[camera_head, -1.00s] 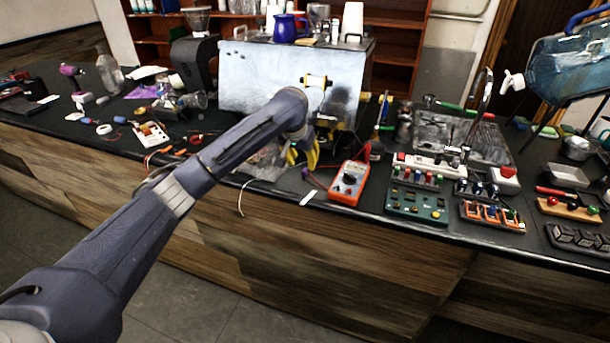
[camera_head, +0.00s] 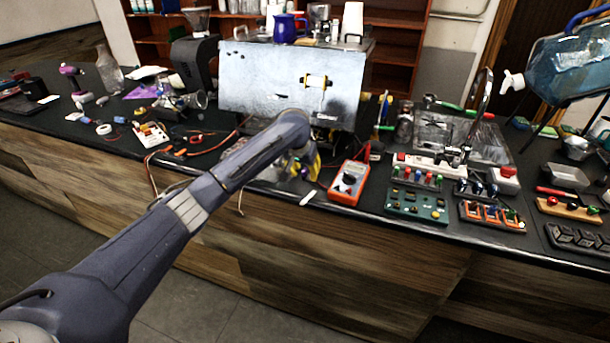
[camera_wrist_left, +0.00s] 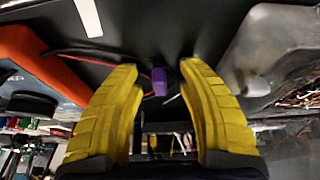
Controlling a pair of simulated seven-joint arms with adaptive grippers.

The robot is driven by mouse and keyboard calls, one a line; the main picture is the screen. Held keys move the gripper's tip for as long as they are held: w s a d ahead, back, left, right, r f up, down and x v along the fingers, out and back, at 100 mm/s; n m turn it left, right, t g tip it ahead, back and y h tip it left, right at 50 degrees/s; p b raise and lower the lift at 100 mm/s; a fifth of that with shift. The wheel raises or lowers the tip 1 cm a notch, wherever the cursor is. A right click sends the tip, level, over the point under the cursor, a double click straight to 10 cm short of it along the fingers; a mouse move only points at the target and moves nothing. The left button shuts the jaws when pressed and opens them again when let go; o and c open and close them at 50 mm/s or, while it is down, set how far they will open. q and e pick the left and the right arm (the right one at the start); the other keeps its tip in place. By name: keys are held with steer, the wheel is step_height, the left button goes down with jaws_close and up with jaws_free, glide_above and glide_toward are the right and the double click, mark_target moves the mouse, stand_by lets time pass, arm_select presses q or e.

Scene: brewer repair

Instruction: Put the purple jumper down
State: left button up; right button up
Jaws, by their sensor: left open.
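The purple jumper (camera_wrist_left: 159,81) is a small block in the left wrist view. It appears to lie on the black counter, between my left gripper's yellow fingertips and touching neither. My left gripper (camera_wrist_left: 160,68) is open, with a clear gap on both sides of the jumper. In the head view the left gripper (camera_head: 306,165) is at the counter's front edge, left of the multimeter, partly hidden by my own arm. I cannot make out the jumper clearly there. My right gripper is not in view.
The orange multimeter (camera_head: 349,183) is just right of the gripper. A grey tray with wires (camera_wrist_left: 270,60) is close on its other side. The metal brewer box (camera_head: 265,80) stands behind. Boards with coloured parts (camera_head: 417,204) are farther right.

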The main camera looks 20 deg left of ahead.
arm_select(q)
jaws_close()
stand_by(0.5)
